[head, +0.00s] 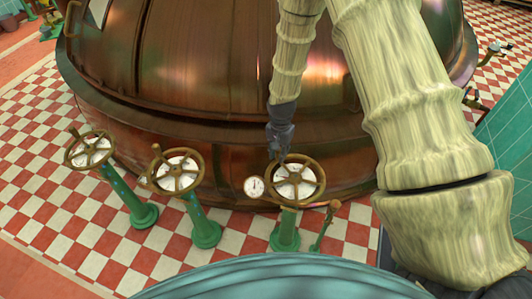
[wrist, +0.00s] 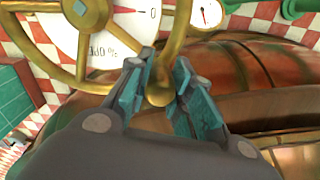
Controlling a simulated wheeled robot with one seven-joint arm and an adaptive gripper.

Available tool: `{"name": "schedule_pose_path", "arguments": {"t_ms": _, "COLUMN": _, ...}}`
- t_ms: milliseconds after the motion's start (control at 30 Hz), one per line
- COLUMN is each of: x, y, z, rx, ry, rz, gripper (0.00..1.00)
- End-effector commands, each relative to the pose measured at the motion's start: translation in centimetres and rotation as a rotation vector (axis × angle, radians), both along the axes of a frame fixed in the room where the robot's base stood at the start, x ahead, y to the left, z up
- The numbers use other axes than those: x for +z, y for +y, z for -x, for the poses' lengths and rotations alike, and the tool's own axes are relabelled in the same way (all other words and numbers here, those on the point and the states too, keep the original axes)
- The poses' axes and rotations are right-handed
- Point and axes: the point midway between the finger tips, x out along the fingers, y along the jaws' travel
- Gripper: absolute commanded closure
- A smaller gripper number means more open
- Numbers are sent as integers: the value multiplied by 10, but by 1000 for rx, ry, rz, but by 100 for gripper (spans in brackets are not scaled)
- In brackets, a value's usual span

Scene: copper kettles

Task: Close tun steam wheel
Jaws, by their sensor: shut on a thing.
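A brass spoked handwheel (head: 295,180) with a white dial plate behind it stands on a green pedestal (head: 285,232), the rightmost of three such wheels. My gripper (head: 281,154) reaches down to the far side of its rim. In the wrist view, the wheel (wrist: 183,28) fills the upper left, its dial showing a 0 and "% OPE" lettering. My gripper (wrist: 163,90) is shut on a rounded brass knob (wrist: 159,92) at the rim, one teal-padded finger on each side. I cannot read which wheel is the tun steam one.
Two similar wheels, the middle one (head: 177,171) and the left one (head: 89,150), stand to the left. A small round gauge (head: 254,187) sits beside the held wheel, and a lever (head: 326,222) to its right. The large copper vessel (head: 215,90) is close behind.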

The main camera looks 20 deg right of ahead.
Motion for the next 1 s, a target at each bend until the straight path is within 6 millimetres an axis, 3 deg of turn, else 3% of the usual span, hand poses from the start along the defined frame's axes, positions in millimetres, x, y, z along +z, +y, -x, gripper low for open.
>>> {"name": "schedule_pose_path", "arguments": {"t_ms": 367, "x": 0, "y": -11, "z": 2, "rx": -32, "ry": -2, "rz": 1, "gripper": 100}}
{"name": "schedule_pose_path", "arguments": {"t_ms": 400, "x": 0, "y": -11, "z": 2, "rx": -32, "ry": -2, "rz": 1, "gripper": 75}}
{"name": "schedule_pose_path", "arguments": {"t_ms": 500, "x": 0, "y": -11, "z": 2, "rx": -32, "ry": -3, "rz": 2, "gripper": 58}}
{"name": "schedule_pose_path", "arguments": {"t_ms": 767, "x": 10, "y": -9, "z": 0, "rx": -28, "ry": -6, "rz": 1, "gripper": 55}}
{"name": "schedule_pose_path", "arguments": {"t_ms": 1000, "x": 42, "y": -9, "z": 0, "rx": -29, "ry": -5, "rz": 1, "gripper": 55}}
